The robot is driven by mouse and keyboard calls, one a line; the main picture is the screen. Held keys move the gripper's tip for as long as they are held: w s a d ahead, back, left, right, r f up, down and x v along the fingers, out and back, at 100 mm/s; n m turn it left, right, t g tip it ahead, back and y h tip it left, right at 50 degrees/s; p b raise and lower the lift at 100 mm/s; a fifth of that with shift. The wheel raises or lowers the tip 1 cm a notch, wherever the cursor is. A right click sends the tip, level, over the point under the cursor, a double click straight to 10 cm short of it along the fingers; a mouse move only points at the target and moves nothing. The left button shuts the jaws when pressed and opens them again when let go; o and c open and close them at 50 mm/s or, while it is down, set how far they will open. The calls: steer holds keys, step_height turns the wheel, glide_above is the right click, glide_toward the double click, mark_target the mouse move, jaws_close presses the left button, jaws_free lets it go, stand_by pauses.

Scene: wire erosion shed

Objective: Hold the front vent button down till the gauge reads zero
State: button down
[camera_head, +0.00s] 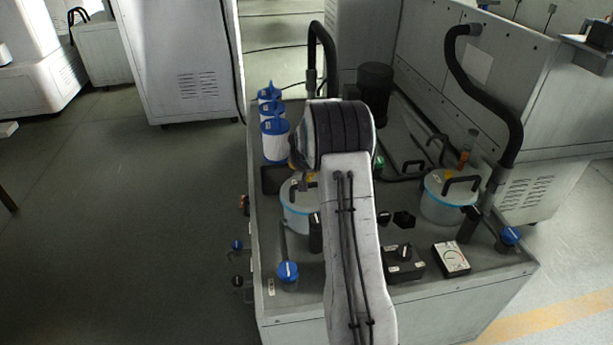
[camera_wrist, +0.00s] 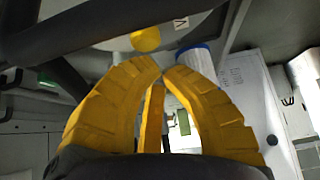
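My gripper (camera_wrist: 163,68) shows in the wrist view as yellow ribbed fingers with tips nearly together and nothing held between them. A round yellow button (camera_wrist: 145,40) lies just beyond the tips, on a pale surface beside a label marked V; a small gap shows between. In the head view my arm hides the gripper and part of a clear canister (camera_head: 297,217) with a blue rim. A second such canister (camera_head: 446,206) stands to the right. A white-faced gauge (camera_head: 451,258) lies on the cart top; its needle is too small to read.
The grey cart (camera_head: 400,315) also carries a black knob box (camera_head: 403,262), blue-handled valves (camera_head: 288,271), white-and-blue filters (camera_head: 275,140) and thick black hoses (camera_head: 485,95). Grey cabinets stand behind. Floor (camera_head: 130,220) is clear on the left.

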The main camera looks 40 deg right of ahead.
steer(key=shift+r, duration=0.2)
steer(key=shift+r+p, duration=1.45)
steer(key=shift+r, duration=0.9)
